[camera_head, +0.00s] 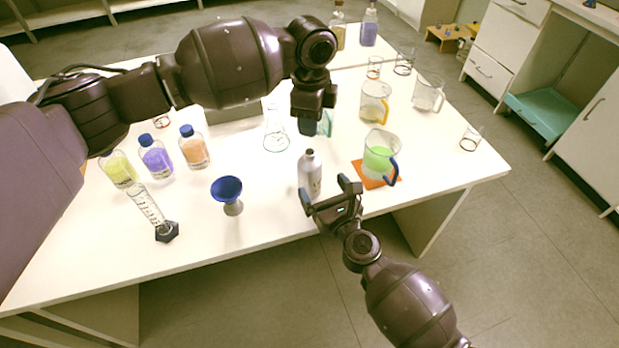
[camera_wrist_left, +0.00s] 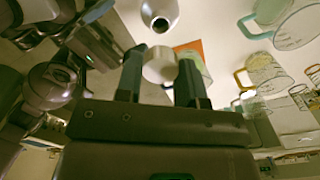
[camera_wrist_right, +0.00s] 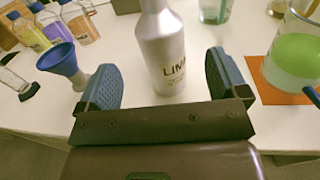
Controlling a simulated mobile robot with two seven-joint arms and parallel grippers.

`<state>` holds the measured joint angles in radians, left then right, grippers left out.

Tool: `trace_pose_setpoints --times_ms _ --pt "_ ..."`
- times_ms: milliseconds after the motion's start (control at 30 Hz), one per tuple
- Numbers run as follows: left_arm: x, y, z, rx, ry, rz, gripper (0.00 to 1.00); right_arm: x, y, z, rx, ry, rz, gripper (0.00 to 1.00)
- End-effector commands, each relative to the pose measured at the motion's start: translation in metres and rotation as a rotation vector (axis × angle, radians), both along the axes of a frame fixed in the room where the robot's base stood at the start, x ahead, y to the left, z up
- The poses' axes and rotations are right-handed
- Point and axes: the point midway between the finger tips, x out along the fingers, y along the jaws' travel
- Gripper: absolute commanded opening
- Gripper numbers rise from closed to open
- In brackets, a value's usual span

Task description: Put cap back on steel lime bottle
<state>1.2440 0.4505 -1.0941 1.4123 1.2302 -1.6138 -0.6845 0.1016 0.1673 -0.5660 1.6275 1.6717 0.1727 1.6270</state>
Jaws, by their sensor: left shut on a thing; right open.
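The steel lime bottle (camera_head: 309,176) stands upright and uncapped near the front of the table. Its dark open mouth shows in the left wrist view (camera_wrist_left: 160,22). Its "LIM" lettering shows in the right wrist view (camera_wrist_right: 164,50). My left gripper (camera_head: 309,128) is shut on a pale, round cap (camera_wrist_left: 160,66), held above the table behind the bottle and apart from it. The cap is hidden in the head view. My right gripper (camera_head: 329,193) is open, its fingers (camera_wrist_right: 163,82) on either side of the bottle with gaps showing.
A beaker of green liquid (camera_head: 379,160) stands on an orange mat (camera_head: 368,180) right of the bottle. A blue funnel (camera_head: 228,189) and a graduated cylinder (camera_head: 146,204) stand to the left, with several blue-capped bottles behind. A flask (camera_head: 275,138) stands behind the bottle.

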Motion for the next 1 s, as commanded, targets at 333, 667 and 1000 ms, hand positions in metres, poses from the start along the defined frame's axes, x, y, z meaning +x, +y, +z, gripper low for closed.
trace_pose_setpoints --times_ms 333,667,1000 --pt "0.000 0.000 0.000 0.000 0.000 0.000 0.14 0.049 0.023 0.001 -0.003 -0.001 0.002 0.92" --pt "0.000 0.000 0.000 0.000 0.000 0.000 0.14 0.070 0.032 0.000 -0.001 0.000 0.001 0.92" --pt "0.000 0.000 0.000 0.000 0.000 0.000 0.14 0.071 0.033 0.000 -0.001 0.000 0.001 0.92"
